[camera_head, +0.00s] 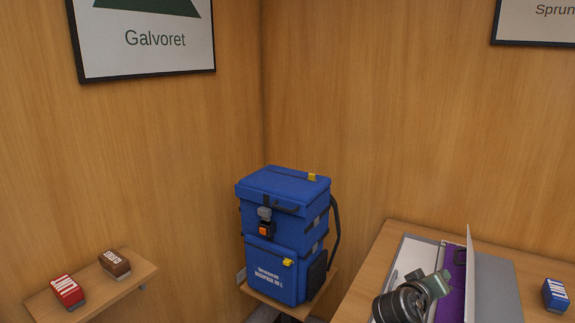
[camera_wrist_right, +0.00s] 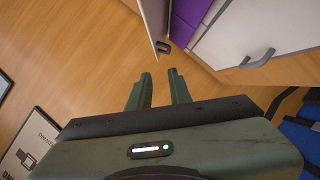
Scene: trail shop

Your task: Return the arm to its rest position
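My right gripper (camera_head: 437,284) is at the lower right of the head view, over the white case on the wooden table. In the right wrist view its two green fingers (camera_wrist_right: 160,88) stand apart with nothing between them. A black ribbed joint of my right arm hides part of the case. The left gripper is in neither view.
The white case (camera_wrist_right: 262,32) stands open with purple inside (camera_head: 452,300) and an upright panel (camera_head: 469,270). A blue box (camera_head: 556,295) is at the table's right. A blue backpack (camera_head: 285,235) stands on a small wooden stand. A left shelf (camera_head: 90,285) holds a red box (camera_head: 67,291) and brown box (camera_head: 115,263).

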